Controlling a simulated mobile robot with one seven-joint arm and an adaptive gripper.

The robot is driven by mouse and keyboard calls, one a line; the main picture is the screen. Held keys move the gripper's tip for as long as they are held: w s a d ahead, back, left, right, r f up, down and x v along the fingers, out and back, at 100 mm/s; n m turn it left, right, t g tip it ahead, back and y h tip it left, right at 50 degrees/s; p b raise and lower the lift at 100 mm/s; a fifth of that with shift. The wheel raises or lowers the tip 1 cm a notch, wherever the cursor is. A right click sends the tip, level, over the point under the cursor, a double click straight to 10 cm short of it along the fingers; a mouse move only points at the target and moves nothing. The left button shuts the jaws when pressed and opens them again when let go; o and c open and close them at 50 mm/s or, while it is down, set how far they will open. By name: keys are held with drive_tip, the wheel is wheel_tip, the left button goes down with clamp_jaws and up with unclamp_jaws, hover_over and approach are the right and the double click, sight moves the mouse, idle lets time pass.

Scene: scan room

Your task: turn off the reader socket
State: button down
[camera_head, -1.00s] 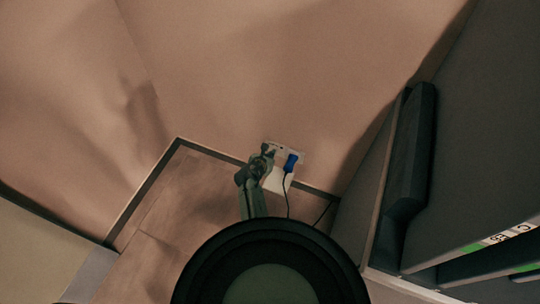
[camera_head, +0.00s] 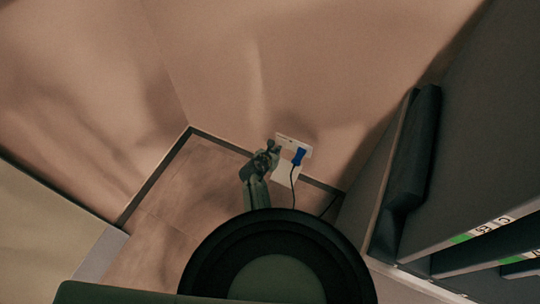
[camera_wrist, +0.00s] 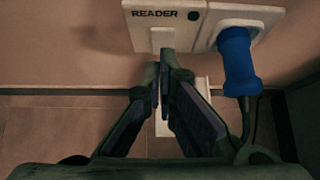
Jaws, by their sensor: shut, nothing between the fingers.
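The reader socket is a white wall plate (camera_head: 283,137) low on the wall. In the wrist view the plate (camera_wrist: 143,33) reads "READER" beside a black dot, with a pale switch piece (camera_wrist: 162,39) below the word. A blue plug (camera_wrist: 237,62) sits in the socket at the plate's right; it also shows in the head view (camera_head: 298,157). My gripper (camera_wrist: 164,66) is shut and empty, its fingertips just below the switch piece and overlapping its lower edge in the picture. I cannot tell whether they touch. In the head view my gripper (camera_head: 272,147) is at the plate's left end.
A dark cable (camera_head: 292,185) hangs from the plug to the right of my gripper. A white piece (camera_head: 285,173) is below the plate. A dark shelving unit (camera_head: 450,150) stands close on the right. The wall to the left is bare.

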drive_tip(key=w+r+p+v, duration=0.1)
drive_tip(key=v, duration=0.9)
drive_tip(key=shift+d+r, duration=0.2)
drive_tip(key=shift+r, duration=0.25)
drive_tip(key=shift+s, duration=0.1)
